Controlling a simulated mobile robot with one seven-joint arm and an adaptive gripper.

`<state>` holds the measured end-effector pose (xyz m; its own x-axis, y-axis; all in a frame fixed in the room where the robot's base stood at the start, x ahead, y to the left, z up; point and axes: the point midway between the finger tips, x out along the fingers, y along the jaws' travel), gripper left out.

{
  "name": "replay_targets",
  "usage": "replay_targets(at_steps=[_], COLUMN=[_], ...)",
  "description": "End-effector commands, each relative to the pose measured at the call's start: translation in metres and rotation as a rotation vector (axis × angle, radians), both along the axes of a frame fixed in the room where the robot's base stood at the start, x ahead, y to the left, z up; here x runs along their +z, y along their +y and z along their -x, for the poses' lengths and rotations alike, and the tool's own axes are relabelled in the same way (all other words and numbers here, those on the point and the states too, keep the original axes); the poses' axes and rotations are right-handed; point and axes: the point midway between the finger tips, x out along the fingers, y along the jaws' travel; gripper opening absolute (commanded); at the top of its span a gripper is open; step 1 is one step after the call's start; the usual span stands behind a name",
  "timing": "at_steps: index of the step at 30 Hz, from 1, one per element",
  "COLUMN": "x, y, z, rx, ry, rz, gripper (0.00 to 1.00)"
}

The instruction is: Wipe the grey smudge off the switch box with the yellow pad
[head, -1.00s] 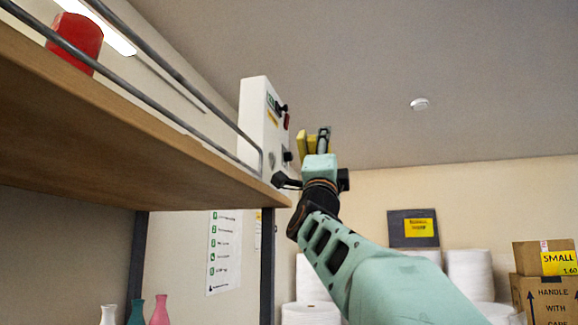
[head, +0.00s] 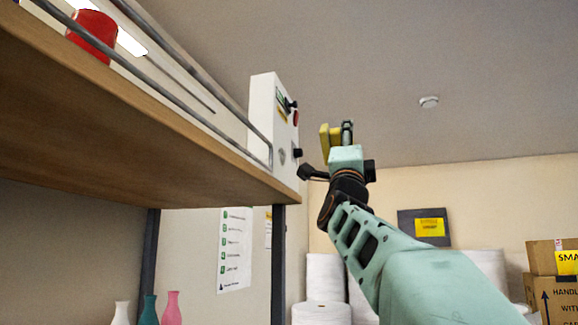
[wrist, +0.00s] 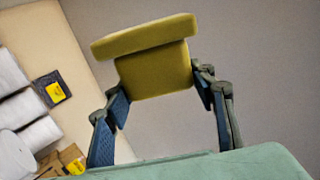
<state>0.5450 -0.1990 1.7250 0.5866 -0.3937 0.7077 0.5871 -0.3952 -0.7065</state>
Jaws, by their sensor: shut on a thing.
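The white switch box (head: 262,118) stands at the right end of the high shelf, its switch face turned to the right and seen at a slant. In the wrist view, the pad (wrist: 150,72) sits between the two fingers of my gripper (wrist: 163,92); the box is not seen there.
The wooden shelf (head: 130,140) with a metal rail (head: 190,124) lies left of my arm; a red cup (head: 92,36) stands on it. Vases (head: 170,308) stand below. White rolls (head: 325,275) and cartons (head: 553,290) are at the back right.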

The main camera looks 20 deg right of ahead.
Motion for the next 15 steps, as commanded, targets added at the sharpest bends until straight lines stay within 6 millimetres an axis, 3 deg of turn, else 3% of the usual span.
replay_targets(at_steps=[15], x=[0.008], y=[0.020], z=[-0.016], rx=[0.001], ry=[0.003], rz=[-0.002], gripper=[0.32])
